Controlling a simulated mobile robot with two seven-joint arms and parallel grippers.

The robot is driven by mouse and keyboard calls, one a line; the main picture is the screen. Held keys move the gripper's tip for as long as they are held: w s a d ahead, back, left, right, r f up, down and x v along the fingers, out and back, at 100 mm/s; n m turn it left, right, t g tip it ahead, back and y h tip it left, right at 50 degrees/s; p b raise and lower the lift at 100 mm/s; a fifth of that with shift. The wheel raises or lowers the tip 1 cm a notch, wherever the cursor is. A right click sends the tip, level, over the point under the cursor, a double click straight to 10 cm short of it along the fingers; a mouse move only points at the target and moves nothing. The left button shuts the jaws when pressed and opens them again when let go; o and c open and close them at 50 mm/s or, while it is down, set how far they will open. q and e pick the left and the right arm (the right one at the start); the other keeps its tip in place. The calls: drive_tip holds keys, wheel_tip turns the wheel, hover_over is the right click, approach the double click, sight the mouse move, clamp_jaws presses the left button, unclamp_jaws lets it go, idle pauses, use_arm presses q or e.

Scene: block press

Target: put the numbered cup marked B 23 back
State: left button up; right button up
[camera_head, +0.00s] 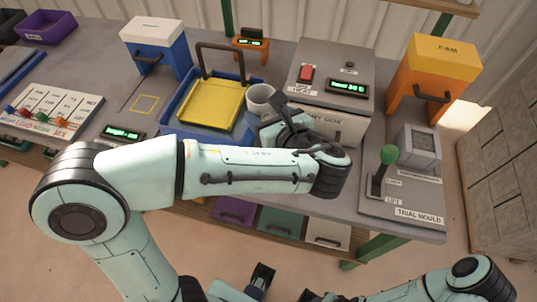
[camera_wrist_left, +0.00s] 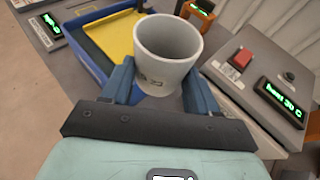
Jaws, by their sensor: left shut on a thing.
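A light grey cup (camera_head: 260,97) stands upright at the right edge of the blue tray. In the left wrist view the cup (camera_wrist_left: 168,52) looks empty, and a dark marking on its near side is too small to read surely. My left gripper (camera_head: 271,118) is shut on the cup, with a blue finger on each side of it in the left wrist view. The arm hides part of the tray and bench. My right arm (camera_head: 440,287) is low at the bottom right, with its gripper partly cut off by the picture's edge.
The blue tray (camera_head: 172,113) holds a yellow plate (camera_head: 214,101) with a dark handle. A grey box with a red switch (camera_head: 306,74) stands right of the cup. A green-knobbed lever (camera_head: 388,156) and an orange stand (camera_head: 434,75) are further right. A small orange display (camera_head: 251,43) is behind.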

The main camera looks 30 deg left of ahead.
use_arm(q)
wheel_tip(320, 180, down, 15)
drive_tip(key=b, duration=0.3)
drive_tip(key=shift+r, duration=0.2)
wheel_tip(320, 180, down, 5)
drive_tip(key=shift+b, duration=0.65)
drive_tip(key=o, duration=0.9)
drive_tip(key=shift+f, duration=0.1)
drive_tip(key=shift+c, duration=0.2)
drive_tip(key=shift+o, duration=0.4)
drive_tip(key=shift+s+d+r, duration=0.1)
drive_tip(key=shift+d+r, duration=0.05)
drive_tip(key=shift+r, duration=0.1)
drive_tip(key=v, duration=1.1)
drive_tip(key=shift+s+d+r+p, duration=0.15)
drive_tip(key=shift+d+p, duration=0.1)
drive_tip(key=shift+p, duration=0.15)
